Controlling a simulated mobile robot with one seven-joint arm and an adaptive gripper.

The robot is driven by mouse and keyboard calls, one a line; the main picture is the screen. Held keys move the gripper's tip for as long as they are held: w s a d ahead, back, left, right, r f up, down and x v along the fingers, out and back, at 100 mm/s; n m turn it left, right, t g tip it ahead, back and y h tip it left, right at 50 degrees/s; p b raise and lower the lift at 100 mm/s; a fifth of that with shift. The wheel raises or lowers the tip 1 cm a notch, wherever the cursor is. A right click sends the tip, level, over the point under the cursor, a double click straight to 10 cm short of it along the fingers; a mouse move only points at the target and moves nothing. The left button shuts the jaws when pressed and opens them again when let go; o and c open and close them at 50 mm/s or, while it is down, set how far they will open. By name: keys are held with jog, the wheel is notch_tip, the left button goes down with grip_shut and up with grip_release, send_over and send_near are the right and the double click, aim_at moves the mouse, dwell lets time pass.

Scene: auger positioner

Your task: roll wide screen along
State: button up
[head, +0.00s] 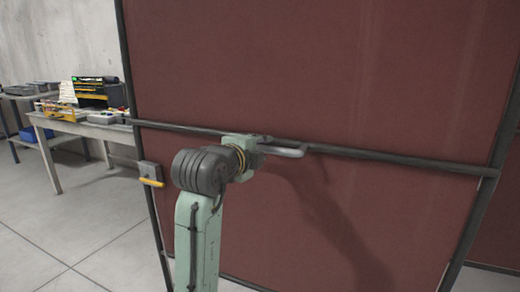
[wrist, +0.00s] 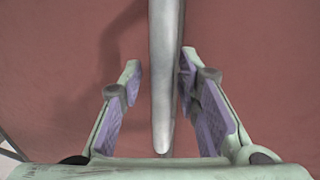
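The wide screen (head: 330,70) is a large dark red panel in a dark metal frame, filling most of the head view. A dark rail (head: 400,161) crosses it. A grey handle (head: 288,152) stands out from the screen near the rail's middle; it also shows in the wrist view as a pale bar (wrist: 165,80). My gripper (wrist: 160,63) is open, with one finger on each side of the bar. A gap shows on the left; the right finger is very close, and I cannot tell whether it touches. The screen's lower edge is partly hidden by my arm.
A grey box with a yellow lever (head: 150,174) is at the screen's left edge. A workbench (head: 84,128) with trays and a dark case (head: 98,92) stands behind at left. The tiled floor (head: 65,220) at left is clear. Another red panel (head: 498,235) shows at lower right.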

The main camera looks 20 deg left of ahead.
jog(key=shift+o, duration=0.2)
jog(key=v, duration=1.2)
